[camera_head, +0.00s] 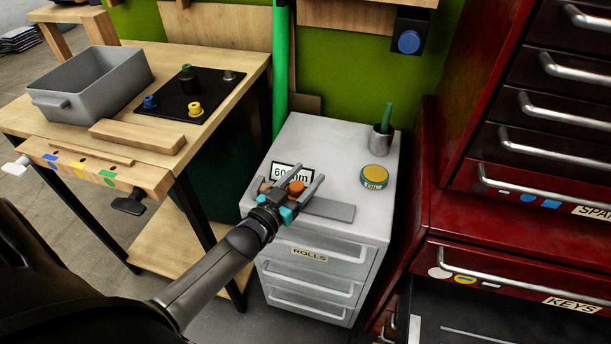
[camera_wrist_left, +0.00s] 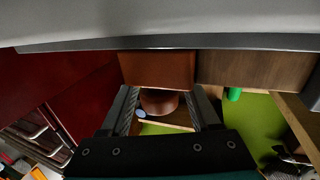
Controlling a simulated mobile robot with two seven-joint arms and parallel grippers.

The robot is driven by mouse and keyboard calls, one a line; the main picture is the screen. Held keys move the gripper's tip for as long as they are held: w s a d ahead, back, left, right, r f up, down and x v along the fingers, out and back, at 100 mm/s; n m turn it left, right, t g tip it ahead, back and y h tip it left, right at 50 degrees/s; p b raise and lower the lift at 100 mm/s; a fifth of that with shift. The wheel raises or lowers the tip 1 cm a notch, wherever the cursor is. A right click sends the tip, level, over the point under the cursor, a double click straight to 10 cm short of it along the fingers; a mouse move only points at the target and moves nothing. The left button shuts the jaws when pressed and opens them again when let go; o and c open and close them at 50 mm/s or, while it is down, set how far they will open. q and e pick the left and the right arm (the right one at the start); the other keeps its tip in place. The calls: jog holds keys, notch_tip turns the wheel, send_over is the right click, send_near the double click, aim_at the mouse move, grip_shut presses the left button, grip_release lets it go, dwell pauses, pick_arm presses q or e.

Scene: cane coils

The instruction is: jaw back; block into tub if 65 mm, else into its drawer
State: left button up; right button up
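A gauge stands on the grey cabinet top. It has a long grey bar (camera_head: 330,209), an orange-brown jaw (camera_wrist_left: 157,68) with a round knob (camera_head: 296,187), and a white display (camera_head: 284,172) that seems to read 60 mm, partly covered by a finger. A darker brown wooden block (camera_wrist_left: 255,70) is beside the jaw; in the head view only a bit shows, left of the gripper. My left gripper (camera_head: 310,174) is open, its fingers on either side of the knob with gaps. A grey tub (camera_head: 60,105) is on the bench. My right gripper is out of view.
The grey cabinet has shut drawers, one labelled ROLLS (camera_head: 310,255). A tin (camera_head: 375,176) and a cup (camera_head: 381,141) stand on its top. At right, a red cabinet (camera_head: 470,215) has a drawer labelled KEYS (camera_head: 570,303) pulled open. A black board with pegs (camera_head: 190,97) lies on the bench.

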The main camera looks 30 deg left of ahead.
pick_arm(q)
grip_shut()
jog(key=shift+w, duration=0.1)
dwell(1.1)
